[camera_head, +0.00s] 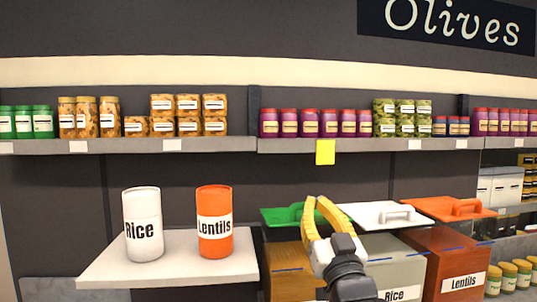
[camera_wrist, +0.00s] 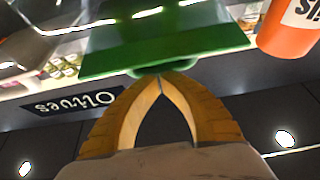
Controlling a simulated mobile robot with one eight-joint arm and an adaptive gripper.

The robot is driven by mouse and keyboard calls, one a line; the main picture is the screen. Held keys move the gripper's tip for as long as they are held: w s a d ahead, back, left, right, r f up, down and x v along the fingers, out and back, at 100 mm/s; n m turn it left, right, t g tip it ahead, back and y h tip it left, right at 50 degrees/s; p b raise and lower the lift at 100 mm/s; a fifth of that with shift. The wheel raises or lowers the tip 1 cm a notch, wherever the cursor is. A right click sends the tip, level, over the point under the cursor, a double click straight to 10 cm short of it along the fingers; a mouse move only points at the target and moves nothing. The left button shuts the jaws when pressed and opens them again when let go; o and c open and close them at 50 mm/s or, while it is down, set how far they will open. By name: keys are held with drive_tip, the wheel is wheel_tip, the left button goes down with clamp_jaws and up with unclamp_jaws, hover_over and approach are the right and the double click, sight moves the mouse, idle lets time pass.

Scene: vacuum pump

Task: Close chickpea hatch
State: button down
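A green hatch (camera_head: 279,216) sits above a wooden bin (camera_head: 287,262), left of the white and orange lids. No chickpea label is readable, so I take the green one as the chickpea hatch. My gripper (camera_head: 315,200) is in front of its right part and hides some of it. In the wrist view the green hatch (camera_wrist: 165,38) fills the upper middle, with its handle partly visible just beyond my fingertips (camera_wrist: 160,76). The fingertips look brought together, with a dark gap behind them. Whether they touch the handle is unclear.
A white lid (camera_head: 383,215) on the rice bin and an orange lid (camera_head: 448,208) on the lentils bin (camera_head: 455,258) stand close at right. A rice canister (camera_head: 143,225) and lentils canister (camera_head: 214,222) stand on a white counter (camera_head: 180,268). A jar shelf (camera_head: 215,145) runs behind.

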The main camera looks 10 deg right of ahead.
drive_tip(key=shift+s+f+b, duration=0.15)
drive_tip(key=shift+f+b, duration=0.15)
drive_tip(key=shift+f, duration=0.25)
